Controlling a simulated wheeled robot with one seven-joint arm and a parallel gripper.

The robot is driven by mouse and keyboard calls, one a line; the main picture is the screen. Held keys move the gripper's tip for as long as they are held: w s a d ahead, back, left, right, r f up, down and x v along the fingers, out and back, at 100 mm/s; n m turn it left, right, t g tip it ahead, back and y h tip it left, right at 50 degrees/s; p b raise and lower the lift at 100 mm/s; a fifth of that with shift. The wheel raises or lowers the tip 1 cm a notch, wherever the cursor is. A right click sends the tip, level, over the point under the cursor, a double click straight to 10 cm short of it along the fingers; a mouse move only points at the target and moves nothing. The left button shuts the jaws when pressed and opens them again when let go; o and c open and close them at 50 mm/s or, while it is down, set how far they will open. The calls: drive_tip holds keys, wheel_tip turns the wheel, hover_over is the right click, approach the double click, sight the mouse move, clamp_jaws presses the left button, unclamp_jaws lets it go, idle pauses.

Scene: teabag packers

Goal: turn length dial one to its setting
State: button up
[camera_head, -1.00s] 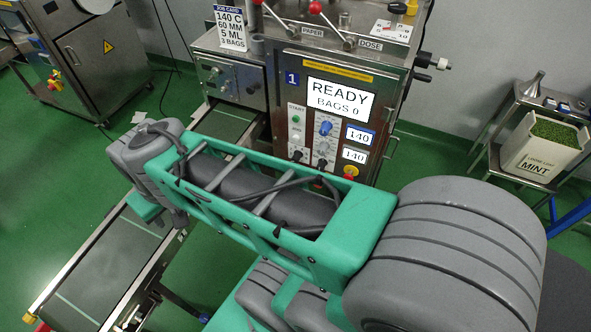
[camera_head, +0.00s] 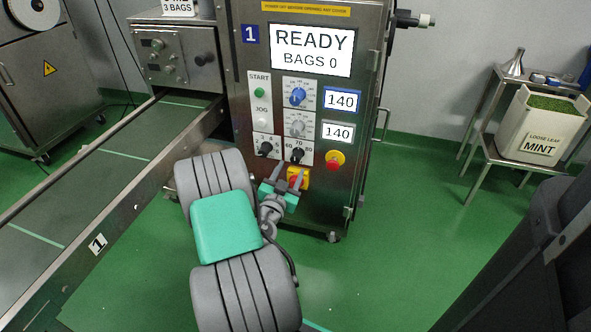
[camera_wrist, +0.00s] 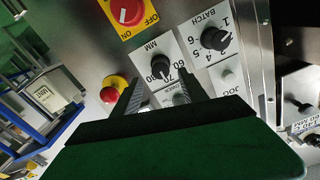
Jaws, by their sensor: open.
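The length dial, a black knob (camera_head: 297,155) on a white plate marked 60, 70 and 80, sits low on machine 1's front panel. In the wrist view the length dial (camera_wrist: 160,69), labelled MM, appears upside down, its pointer apparently near 70. My gripper (camera_head: 288,171) is open and empty just below the dial, in front of the red and yellow power switch. In the wrist view my gripper's fingers (camera_wrist: 160,88) stand apart, with the dial just beyond and between their tips. It does not appear to touch the dial.
The batch dial (camera_head: 265,149) is left of the length dial. A red emergency button (camera_head: 334,160) is close on the right. The power switch (camera_wrist: 127,12) shows in the wrist view.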

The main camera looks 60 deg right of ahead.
sight(295, 160)
drive_tip(key=d, duration=0.4)
drive_tip(key=w+d, duration=0.1)
drive_tip(key=d, duration=0.1)
drive_tip(key=shift+d+r, duration=0.1)
drive_tip(key=shift+d, duration=0.1)
drive_tip(key=shift+c, duration=0.3)
clamp_jaws()
